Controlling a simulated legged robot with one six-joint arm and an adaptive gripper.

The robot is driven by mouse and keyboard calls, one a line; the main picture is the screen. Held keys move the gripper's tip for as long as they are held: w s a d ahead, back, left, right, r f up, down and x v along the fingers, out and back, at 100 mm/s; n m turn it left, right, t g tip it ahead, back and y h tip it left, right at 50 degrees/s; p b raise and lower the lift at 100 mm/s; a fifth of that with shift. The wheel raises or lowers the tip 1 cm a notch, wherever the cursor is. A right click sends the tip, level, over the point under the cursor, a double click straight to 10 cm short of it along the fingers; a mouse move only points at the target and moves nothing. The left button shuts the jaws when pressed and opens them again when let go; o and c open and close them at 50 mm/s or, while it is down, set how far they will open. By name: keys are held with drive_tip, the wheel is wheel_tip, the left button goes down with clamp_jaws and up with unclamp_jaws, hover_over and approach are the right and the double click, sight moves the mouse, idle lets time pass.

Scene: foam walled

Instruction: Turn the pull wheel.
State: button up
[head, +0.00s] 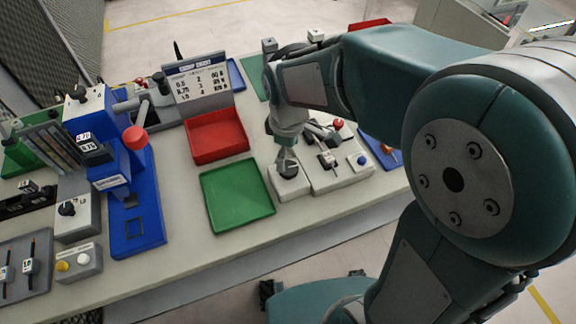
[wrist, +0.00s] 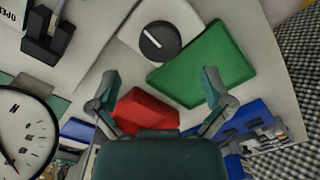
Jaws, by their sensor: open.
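A black round knob with a white line (wrist: 158,42) sits on a pale box (wrist: 178,15) in the wrist view; it is the likeliest pull wheel, but I cannot be sure. In the head view the dark knob (head: 287,168) is partly covered by my gripper, on its pale box (head: 291,190) at the table's front edge. My gripper (wrist: 160,84) is open and empty, its two fingers spread wide. In the wrist view the knob shows beyond the fingertips, between their lines. In the head view my gripper (head: 286,150) points down over the knob; contact cannot be told.
A green tray (head: 238,196) and a red tray (head: 215,137) lie left of the box. A pale panel with levers and a blue button (head: 361,160) adjoins it on the right. A blue press (head: 140,222) stands farther left. A dial gauge (wrist: 25,130) shows in the wrist view.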

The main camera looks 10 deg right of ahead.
sight(288, 167)
wheel_tip(288, 167, down, 6)
drive_tip(key=shift+r, duration=0.15)
drive_tip(key=c, duration=1.1)
